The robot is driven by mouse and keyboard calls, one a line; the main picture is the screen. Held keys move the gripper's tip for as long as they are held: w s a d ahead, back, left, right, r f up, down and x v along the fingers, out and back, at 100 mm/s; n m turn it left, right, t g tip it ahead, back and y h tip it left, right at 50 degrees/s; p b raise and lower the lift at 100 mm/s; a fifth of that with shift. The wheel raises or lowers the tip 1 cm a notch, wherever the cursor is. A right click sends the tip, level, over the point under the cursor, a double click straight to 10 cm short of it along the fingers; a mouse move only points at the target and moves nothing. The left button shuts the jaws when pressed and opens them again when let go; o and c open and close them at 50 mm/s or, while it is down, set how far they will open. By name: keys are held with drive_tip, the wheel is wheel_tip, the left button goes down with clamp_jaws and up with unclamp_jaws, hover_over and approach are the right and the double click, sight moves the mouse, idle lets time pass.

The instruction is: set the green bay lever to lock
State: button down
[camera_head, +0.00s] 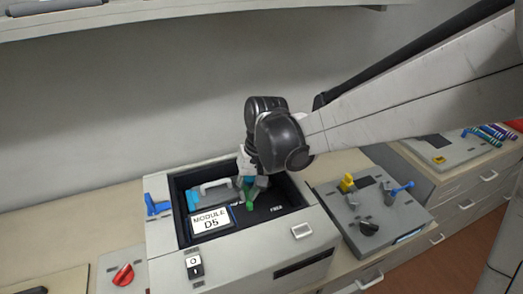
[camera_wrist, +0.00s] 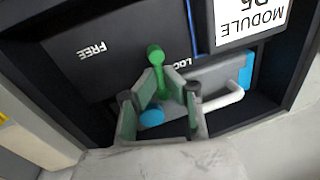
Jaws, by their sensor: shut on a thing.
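The green bay lever (camera_wrist: 155,55) stands in the dark bay between the FREE and LOCK markings in the wrist view, close beside the LOCK marking (camera_wrist: 181,61). In the head view the green lever (camera_head: 249,203) shows just below my gripper (camera_head: 251,187). In the wrist view my gripper (camera_wrist: 167,82) is shut on the lever, with its round knob sticking out beyond the fingertips. The FREE marking (camera_wrist: 91,49) lies well to the left. The lever's lower part is partly hidden by the fingers.
A grey cartridge with a pale handle and cyan end (camera_head: 193,199) lies in the bay. The MODULE D5 label (camera_head: 210,221) is close by. The bay's raised walls surround my gripper. A blue lever (camera_head: 157,206) and a rocker switch (camera_head: 194,266) are on the housing; another control box (camera_head: 368,215) stands right.

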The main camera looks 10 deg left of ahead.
drive_tip(key=shift+a+n, duration=0.15)
drive_tip(key=shift+n, duration=0.65)
drive_tip(key=c, duration=2.1)
unclamp_jaws()
drive_tip(key=shift+c, duration=0.2)
wheel_tip(320, 180, up, 12)
drive_tip(key=w+d, duration=0.1)
drive_tip(key=d, duration=0.1)
drive_tip(key=shift+f, duration=0.1)
drive_tip(key=s+d+f+m+t+h+b, duration=0.1)
drive_tip(key=s+d+m+t, duration=0.2)
drive_tip(key=d, duration=1.1)
drive_tip(key=s+d+f+m+t+h+b, duration=0.1)
drive_tip(key=s+d+f+m+t+b, duration=0.1)
drive_tip(key=s+d+t, duration=0.3)
drive_tip(key=s+d+m, duration=0.1)
drive_tip(key=s+d, duration=0.3)
drive_tip(key=d, duration=0.5)
drive_tip(key=shift+s+f, duration=0.2)
drive_tip(key=shift+s, duration=0.05)
